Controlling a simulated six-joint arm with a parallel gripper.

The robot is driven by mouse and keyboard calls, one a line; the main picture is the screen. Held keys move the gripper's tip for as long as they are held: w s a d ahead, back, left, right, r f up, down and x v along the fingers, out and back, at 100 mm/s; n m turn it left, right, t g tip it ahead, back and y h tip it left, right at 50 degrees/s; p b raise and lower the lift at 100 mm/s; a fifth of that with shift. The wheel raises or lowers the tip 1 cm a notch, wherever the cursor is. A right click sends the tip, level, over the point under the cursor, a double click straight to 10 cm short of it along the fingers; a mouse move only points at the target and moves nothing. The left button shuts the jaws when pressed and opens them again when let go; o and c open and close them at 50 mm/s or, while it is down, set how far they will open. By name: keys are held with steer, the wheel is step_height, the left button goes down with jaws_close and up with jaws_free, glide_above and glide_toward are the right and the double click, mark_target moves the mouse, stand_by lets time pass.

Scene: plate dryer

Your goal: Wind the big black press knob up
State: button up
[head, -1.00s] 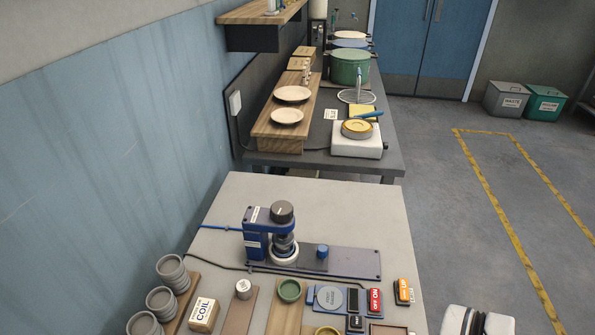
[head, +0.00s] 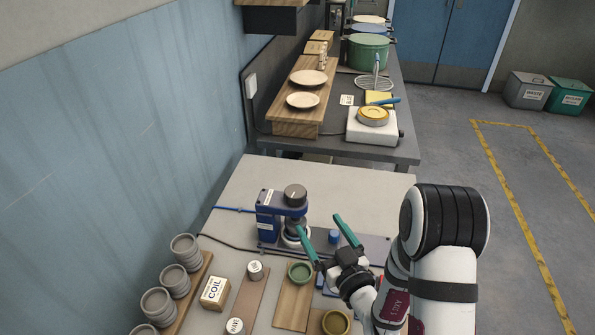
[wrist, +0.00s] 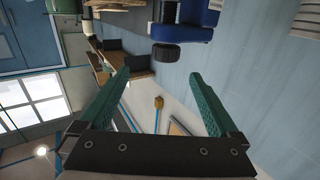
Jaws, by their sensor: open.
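The big black press knob (head: 295,194) sits on top of the blue press (head: 268,226), above its round base. My gripper (head: 320,226) is open and empty, in front of and to the right of the press, its green fingertips lower in the picture than the knob. In the wrist view the scene appears upside down. There the black knob (wrist: 166,53) hangs below the blue press body (wrist: 198,20), just beyond and between the open fingertips (wrist: 160,76). The fingers look apart from the knob. My gripper partly hides the press base plate.
A blue peg (head: 334,237) stands on the base plate near my gripper. Stacked grey cups (head: 184,248), a coil box (head: 215,291) and a green bowl (head: 300,271) stand at the front. My arm covers the table's right side.

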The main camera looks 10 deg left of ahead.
mark_target(283, 200)
steer(key=shift+y, duration=0.4)
steer(key=x, duration=1.5)
steer(key=shift+a, duration=0.55)
steer(key=c, duration=1.4)
steer(key=shift+n+g+y, duration=0.3)
steer(key=shift+n, duration=0.2)
steer(key=n+g+y, duration=0.1)
steer(key=n+g, duration=0.1)
steer(key=n+g+y, duration=0.1)
steer(key=g+y, duration=0.1)
steer(key=s+n+g+y, duration=0.1)
steer(key=n+g+y, duration=0.1)
steer(key=shift+a+n+g, duration=0.3)
steer(key=shift+a+g, duration=0.1)
steer(key=n+g, duration=0.2)
steer(key=g, duration=0.1)
steer(key=s+n+g+y, duration=0.1)
steer(key=n+g, duration=0.1)
steer(key=g, duration=0.1)
steer(key=n+g+y, duration=0.1)
steer(key=g, duration=0.2)
steer(key=shift+s+a+n, duration=0.2)
steer(key=shift+s+n, duration=0.15)
steer(key=shift+n, duration=0.05)
steer(key=shift+s+g, duration=0.1)
steer(key=shift+g, duration=0.2)
